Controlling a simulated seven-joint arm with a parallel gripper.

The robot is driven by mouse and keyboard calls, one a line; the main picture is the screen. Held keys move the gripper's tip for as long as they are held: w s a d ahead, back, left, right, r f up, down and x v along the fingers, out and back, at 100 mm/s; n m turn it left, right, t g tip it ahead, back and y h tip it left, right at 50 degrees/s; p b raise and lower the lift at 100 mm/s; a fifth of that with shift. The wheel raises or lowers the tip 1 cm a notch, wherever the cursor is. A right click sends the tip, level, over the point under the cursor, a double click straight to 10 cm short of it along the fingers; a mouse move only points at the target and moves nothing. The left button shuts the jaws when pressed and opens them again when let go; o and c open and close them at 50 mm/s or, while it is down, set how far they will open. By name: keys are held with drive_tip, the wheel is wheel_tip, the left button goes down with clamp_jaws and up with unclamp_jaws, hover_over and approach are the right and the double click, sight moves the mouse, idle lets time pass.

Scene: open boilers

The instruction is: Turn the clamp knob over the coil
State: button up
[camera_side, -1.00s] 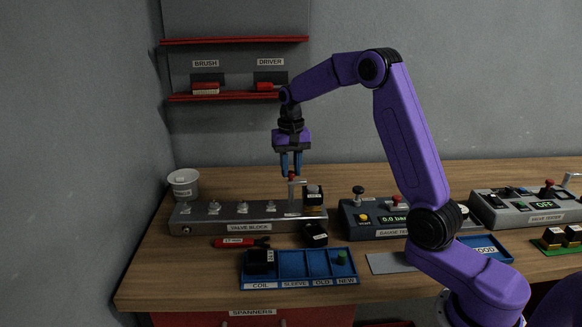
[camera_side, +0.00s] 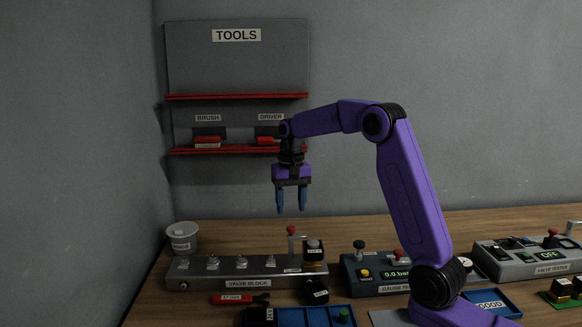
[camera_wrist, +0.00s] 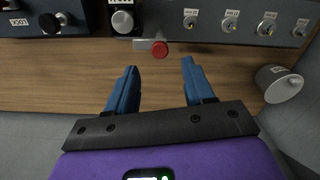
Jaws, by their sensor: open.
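A black coil block (camera_side: 314,254) with a pale label stands at the right end of the grey valve block (camera_side: 215,272). A grey round knob (camera_side: 313,244) sits on top of it and also shows in the wrist view (camera_wrist: 122,21). Beside it a thin post carries a red knob (camera_side: 291,230) and a short grey bar; the red knob shows in the wrist view (camera_wrist: 160,49). I cannot tell for sure which is the clamp knob. My gripper (camera_side: 291,211) points down, open and empty, above the red knob, touching nothing. Its blue fingers (camera_wrist: 160,66) are spread apart.
Several small valve stems line the valve block to the left. A white cup (camera_side: 182,238) stands behind its left end. A red-handled spanner (camera_side: 240,299), a black block (camera_side: 316,292) and a blue tray (camera_side: 297,318) lie in front. A gauge tester (camera_side: 380,289) stands to the right.

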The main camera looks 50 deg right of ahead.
sight(291, 227)
wheel_tip(291, 227, up, 12)
idle(0.5)
idle(0.4)
drive_tip(key=s+a+f+n, duration=0.3)
drive_tip(key=s+a+n, duration=0.25)
drive_tip(key=a, duration=0.25)
drive_tip(key=s+a+f+n, duration=0.3)
drive_tip(key=s+a+n, duration=0.1)
drive_tip(key=s+a, duration=0.35)
drive_tip(key=s+f+n, duration=0.5)
drive_tip(key=s, duration=0.7)
drive_tip(key=s+f+n, duration=0.4)
drive_tip(key=s+f, duration=0.2)
drive_tip(key=s, duration=0.6)
drive_tip(key=shift+s+d+n, duration=0.2)
drive_tip(key=shift+d+n, duration=0.15)
